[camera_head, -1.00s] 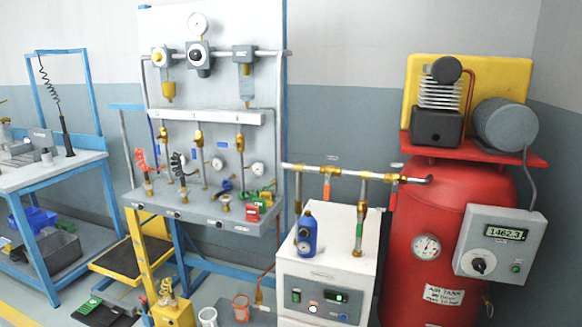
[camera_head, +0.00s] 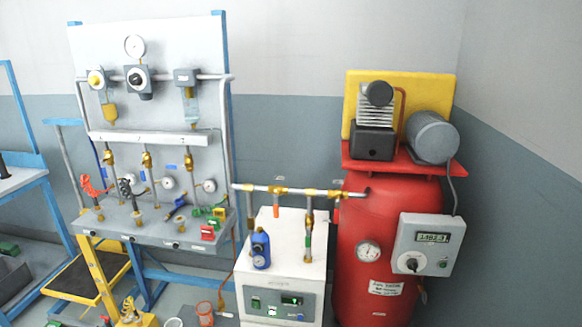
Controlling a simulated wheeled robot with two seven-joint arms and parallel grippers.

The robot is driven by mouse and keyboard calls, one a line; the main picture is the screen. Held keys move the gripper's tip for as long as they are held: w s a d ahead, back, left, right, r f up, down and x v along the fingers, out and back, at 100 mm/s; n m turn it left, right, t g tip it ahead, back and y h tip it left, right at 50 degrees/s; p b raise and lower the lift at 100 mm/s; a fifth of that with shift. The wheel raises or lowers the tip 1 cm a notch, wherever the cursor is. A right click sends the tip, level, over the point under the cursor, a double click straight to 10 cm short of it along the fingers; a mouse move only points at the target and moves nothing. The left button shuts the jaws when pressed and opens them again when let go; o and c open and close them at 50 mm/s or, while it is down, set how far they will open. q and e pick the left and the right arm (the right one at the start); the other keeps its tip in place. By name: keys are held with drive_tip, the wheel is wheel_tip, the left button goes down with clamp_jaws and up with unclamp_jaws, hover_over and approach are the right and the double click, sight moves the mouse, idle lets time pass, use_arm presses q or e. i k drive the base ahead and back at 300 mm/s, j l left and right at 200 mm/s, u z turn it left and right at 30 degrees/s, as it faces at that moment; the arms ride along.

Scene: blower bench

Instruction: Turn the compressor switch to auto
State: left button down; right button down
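The compressor is a red tank (camera_head: 375,240) with a pump (camera_head: 375,120) and a grey motor (camera_head: 431,137) on top, at the right. A light grey control box (camera_head: 425,245) is on the tank's right front. It carries a lit display (camera_head: 433,238) that seems to read 1462.3, a black rotary switch (camera_head: 411,264) with a pale pointer mark, and a small green button (camera_head: 442,263). The switch labels are too small to read. Neither of my grippers is in view.
A white dryer cabinet (camera_head: 283,262) with a blue canister (camera_head: 261,249) on it stands left of the tank. Brass-fitted pipe (camera_head: 290,190) runs above it. A grey pneumatic panel (camera_head: 150,60) and bench stand further left. Bare wall is at the right.

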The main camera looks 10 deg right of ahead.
sight(412, 264)
drive_tip(key=k+l+z, duration=0.1)
drive_tip(key=z, duration=1)
drive_tip(key=l, duration=0.1)
